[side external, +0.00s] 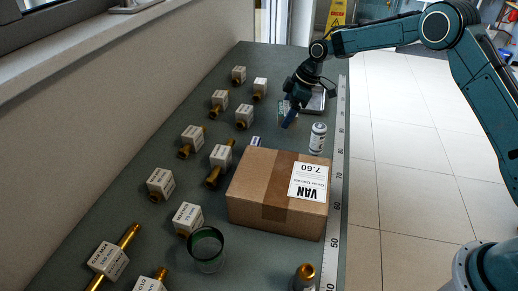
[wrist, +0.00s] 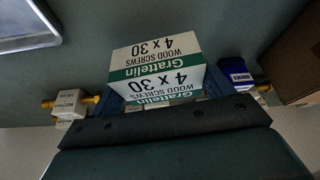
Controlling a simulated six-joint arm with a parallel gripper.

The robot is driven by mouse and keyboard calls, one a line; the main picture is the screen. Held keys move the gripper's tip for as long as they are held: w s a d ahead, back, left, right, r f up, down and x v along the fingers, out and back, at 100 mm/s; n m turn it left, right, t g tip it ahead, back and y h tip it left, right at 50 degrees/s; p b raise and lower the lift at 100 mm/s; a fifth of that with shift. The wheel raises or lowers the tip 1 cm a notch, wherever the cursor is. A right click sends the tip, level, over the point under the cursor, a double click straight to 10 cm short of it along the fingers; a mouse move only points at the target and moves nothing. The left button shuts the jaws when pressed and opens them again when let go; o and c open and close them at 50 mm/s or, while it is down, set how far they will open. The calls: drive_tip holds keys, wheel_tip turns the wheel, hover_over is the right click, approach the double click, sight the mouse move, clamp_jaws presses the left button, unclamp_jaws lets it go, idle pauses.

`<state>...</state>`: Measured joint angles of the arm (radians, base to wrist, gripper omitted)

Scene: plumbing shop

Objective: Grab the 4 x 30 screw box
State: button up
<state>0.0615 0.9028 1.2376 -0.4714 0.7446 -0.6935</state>
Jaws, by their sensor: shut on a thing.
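The 4 x 30 screw box (wrist: 158,68) is white and green, labelled Grattelin Wood Screws, and fills the middle of the wrist view. My gripper (wrist: 160,100) is shut on it, with a blue finger at each side. In the side external view my gripper (side external: 289,112) is at the far end of the bench, by the metal tray. Only a small part of the box (side external: 281,112) shows there, beside the fingers. I cannot tell whether the box touches the bench.
A metal tray (side external: 317,99) lies just right of my gripper. A white can (side external: 317,138) and a large cardboard box (side external: 258,196) stand nearer. Several brass fittings with white labels line the left side, and a green glass (side external: 206,250) stands in front. A small blue-and-white box (wrist: 237,75) is beside the gripper.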

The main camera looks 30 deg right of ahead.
sight(287, 108)
wheel_tip(287, 108, up, 16)
idle(0.4)
idle(0.6)
